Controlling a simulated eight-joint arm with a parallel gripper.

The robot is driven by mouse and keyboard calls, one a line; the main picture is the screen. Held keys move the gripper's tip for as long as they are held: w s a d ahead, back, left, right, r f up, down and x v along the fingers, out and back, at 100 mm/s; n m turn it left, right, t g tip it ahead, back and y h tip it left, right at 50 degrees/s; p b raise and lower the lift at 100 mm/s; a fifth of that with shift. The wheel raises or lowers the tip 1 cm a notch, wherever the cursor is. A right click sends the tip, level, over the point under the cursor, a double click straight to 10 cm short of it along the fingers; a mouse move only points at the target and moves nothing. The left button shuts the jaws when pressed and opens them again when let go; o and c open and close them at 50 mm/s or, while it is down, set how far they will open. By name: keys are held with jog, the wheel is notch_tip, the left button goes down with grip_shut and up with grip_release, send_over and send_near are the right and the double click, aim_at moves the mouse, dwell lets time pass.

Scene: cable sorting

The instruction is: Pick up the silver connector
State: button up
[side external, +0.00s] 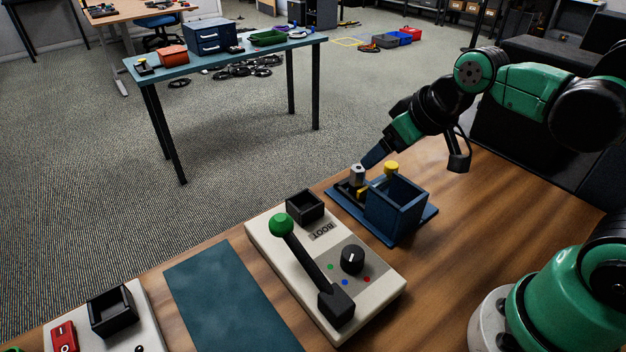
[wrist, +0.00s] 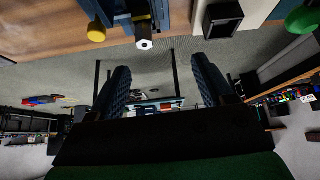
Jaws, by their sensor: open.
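The silver connector (side external: 357,174) stands upright in a dark holder on the blue base plate (side external: 418,227). In the wrist view the connector (wrist: 144,44) shows its pale end with a dark hole, at the top, left of centre. My gripper (side external: 372,158) is above and close to the connector in the side view, apparently apart from it. In the wrist view my gripper (wrist: 159,66) is open, its two dark ridged fingers spread with nothing between them. The far finger is hidden in the side view.
A yellow connector (side external: 391,168) stands just right of the silver one, by a blue open bin (side external: 388,214). A white control box (side external: 268,236) with a green-knobbed lever (side external: 281,225) stands to the left.

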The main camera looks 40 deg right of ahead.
aim_at(360, 168)
jog(key=shift+n+g+y, duration=0.3)
jog(key=shift+n+g, duration=0.6)
jog(key=w+f, duration=0.1)
jog(key=w+d+f, duration=0.1)
jog(key=w+f, duration=0.1)
jog(key=w+d+f, duration=0.1)
jog(key=w+f, duration=0.1)
jog(key=shift+w+d+f, duration=0.15)
jog(key=shift+w+d, duration=0.1)
jog(key=shift+w+d+f, duration=0.15)
jog(key=shift+w+f, duration=0.2)
jog(key=shift+f, duration=0.35)
jog(key=shift+x, duration=2.55)
jog(key=shift+s, duration=0.1)
grip_shut()
